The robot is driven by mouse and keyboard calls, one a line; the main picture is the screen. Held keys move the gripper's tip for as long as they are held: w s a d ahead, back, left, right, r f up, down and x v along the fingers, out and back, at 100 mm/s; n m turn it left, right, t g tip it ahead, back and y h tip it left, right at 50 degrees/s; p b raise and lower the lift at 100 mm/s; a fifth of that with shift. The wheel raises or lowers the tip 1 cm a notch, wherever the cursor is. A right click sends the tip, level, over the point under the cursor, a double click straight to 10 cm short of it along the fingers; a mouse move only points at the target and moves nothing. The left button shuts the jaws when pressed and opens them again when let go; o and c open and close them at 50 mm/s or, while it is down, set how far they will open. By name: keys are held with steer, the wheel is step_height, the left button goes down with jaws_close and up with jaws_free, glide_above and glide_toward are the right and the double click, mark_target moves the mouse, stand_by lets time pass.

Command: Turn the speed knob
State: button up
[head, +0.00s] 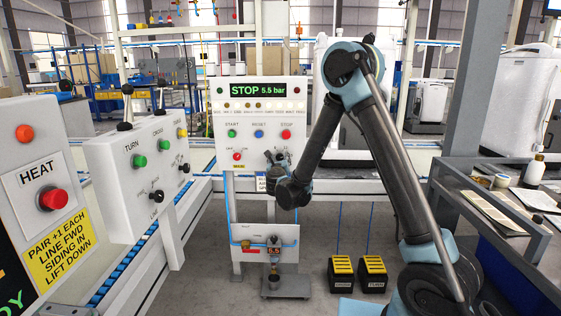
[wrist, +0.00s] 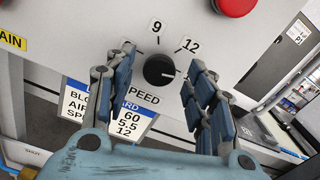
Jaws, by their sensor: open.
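The speed knob (wrist: 158,70) is a round black dial on a white panel in the wrist view. Labels 9 (wrist: 157,26) and 12 (wrist: 188,45) stand above it, and a pale mark on it points roughly to the right. My gripper (wrist: 160,62) is open, one blue finger on each side of the knob, with gaps visible; how deep the fingertips reach is unclear. In the head view my gripper (head: 276,158) is at the lower right of the white control panel (head: 259,92) and hides the knob. The panel display (head: 257,90) reads STOP 5.5 bar.
A card (wrist: 128,118) below the knob, partly hidden by my gripper, shows 60, 5.5 and 12. A red button (wrist: 236,6) is at the upper right. START (head: 231,133), RESET (head: 258,133) and STOP (head: 286,134) buttons are above my gripper. A lower panel (head: 264,243) stands below.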

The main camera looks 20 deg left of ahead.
steer(key=shift+x, duration=0.9)
steer(key=c, duration=1.1)
steer(key=shift+o, duration=0.2)
